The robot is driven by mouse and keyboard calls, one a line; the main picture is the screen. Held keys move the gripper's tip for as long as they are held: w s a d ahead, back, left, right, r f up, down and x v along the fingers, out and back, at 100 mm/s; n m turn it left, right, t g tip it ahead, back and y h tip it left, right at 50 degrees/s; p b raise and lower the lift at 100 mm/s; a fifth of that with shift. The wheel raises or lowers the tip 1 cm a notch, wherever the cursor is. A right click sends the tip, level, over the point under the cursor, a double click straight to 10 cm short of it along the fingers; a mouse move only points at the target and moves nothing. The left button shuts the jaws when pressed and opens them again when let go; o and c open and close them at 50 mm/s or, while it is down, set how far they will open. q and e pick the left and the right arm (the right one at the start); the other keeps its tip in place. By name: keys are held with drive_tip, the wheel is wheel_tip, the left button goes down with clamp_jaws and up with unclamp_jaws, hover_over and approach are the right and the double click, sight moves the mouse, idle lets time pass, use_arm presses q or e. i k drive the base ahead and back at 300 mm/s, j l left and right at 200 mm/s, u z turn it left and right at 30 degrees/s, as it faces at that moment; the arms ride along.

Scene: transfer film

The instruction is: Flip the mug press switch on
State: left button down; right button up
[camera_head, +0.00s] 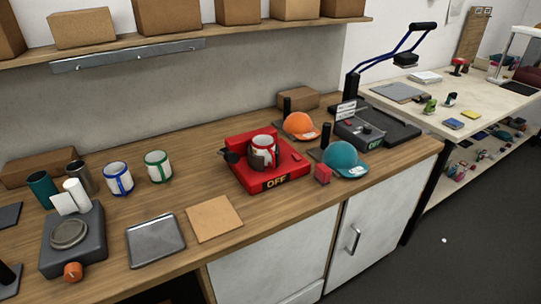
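The red mug press (241,180) stands on the wooden counter right of centre. Its front label (276,182) reads OFF. A white mug with a red rim (264,143) sits in the press, partly covered by a grey clamp. A black handle or knob (230,156) sticks out at the press's left. A small red button-like part (296,157) shows on its right top. I cannot tell which of these parts is the switch. Neither of my grippers is in view.
An orange cap (300,126), a teal cap (345,160) and a small red block (322,174) lie right of the press. A heat press (370,130) labelled OFF stands beyond. Two mugs (117,178) (158,166) stand left. A brown sheet (214,219) lies in front-left.

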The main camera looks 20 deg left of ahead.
sight(295, 157)
drive_tip(key=i+j+z, duration=0.1)
drive_tip(key=j+z, duration=0.25)
drive_tip(key=i+j+z, duration=0.1)
drive_tip(key=j+z, duration=0.25)
